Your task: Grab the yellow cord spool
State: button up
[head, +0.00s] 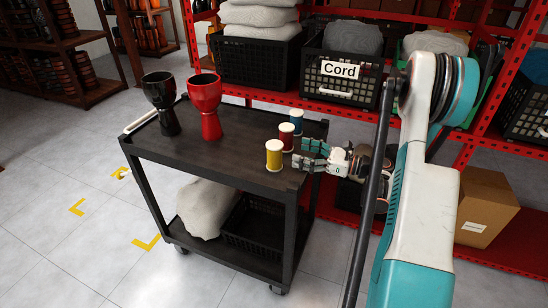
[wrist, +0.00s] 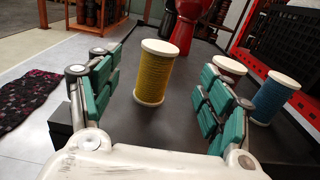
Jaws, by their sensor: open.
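The yellow cord spool (head: 274,155) stands upright on the near right part of the dark cart top, with white end discs. In the wrist view the yellow cord spool (wrist: 154,76) stands ahead, roughly midway between the fingers and beyond them. My gripper (head: 310,154) is at the right edge of the cart, just right of the spool. In the wrist view my gripper (wrist: 150,98) is open and empty, its green-padded fingers spread wide, apart from the spool.
A red spool (head: 286,137) and a blue spool (head: 296,122) stand behind the yellow one. A red goblet drum (head: 207,104) and a black one (head: 163,102) stand farther left on the cart (head: 235,158). A crate labelled Cord (head: 340,75) sits on the red shelf behind.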

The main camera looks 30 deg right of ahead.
aim_at(275, 144)
jog(key=b+x, duration=0.1)
jog(key=x, duration=0.4)
jog(key=shift+w, duration=0.1)
jog(key=b+x, duration=0.2)
jog(key=x, duration=0.3)
jog(key=shift+a+r, duration=0.15)
jog(key=shift+a, duration=0.05)
jog(key=c, duration=1.4)
